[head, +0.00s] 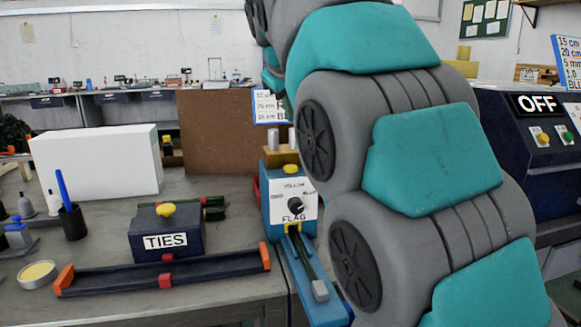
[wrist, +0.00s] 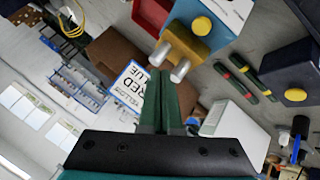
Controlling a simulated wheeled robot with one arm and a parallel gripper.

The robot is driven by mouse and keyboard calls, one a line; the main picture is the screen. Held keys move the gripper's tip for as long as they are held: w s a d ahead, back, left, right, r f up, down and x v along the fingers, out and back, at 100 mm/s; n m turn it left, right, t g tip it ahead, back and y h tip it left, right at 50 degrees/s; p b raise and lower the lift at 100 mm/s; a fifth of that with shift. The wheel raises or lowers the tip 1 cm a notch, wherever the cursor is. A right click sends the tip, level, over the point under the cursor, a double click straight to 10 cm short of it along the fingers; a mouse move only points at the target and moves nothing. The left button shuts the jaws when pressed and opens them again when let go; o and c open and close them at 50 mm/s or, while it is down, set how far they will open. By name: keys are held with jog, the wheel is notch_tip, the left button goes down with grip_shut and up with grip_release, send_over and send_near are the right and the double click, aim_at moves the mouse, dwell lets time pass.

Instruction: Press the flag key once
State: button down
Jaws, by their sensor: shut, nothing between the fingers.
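The flag unit (head: 293,205) is a blue box with a white front panel, a black knob and the word FLAG, at the centre of the head view. A yellow button (head: 291,168) sits on its top. In the wrist view the button (wrist: 202,25) shows upper right, on the blue top of the unit. My gripper (wrist: 163,75) has its two dark green fingers together and empty. In that picture its tips lie below and left of the button, apart from it. In the head view my arm shows, but I cannot make out the gripper.
A tan block with two metal pegs (wrist: 180,70) stands behind the flag unit, close to my fingertips in the wrist picture. The dark TIES box (head: 166,236) has its own yellow knob. A white block (head: 95,165) and brown board (head: 222,132) stand further back.

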aim_at(291, 168)
jog(key=shift+f+b, duration=2.25)
jog(key=shift+f, duration=1.75)
jog(key=shift+f, duration=0.1)
jog(key=shift+f, duration=0.3)
jog(key=shift+f+b, duration=0.3)
jog(key=shift+f, duration=0.1)
jog(key=shift+r+p, duration=0.65)
jog(key=shift+r, duration=0.2)
jog(key=shift+r, duration=0.1)
jog(key=shift+r+p, duration=1.95)
jog(key=shift+r, duration=0.5)
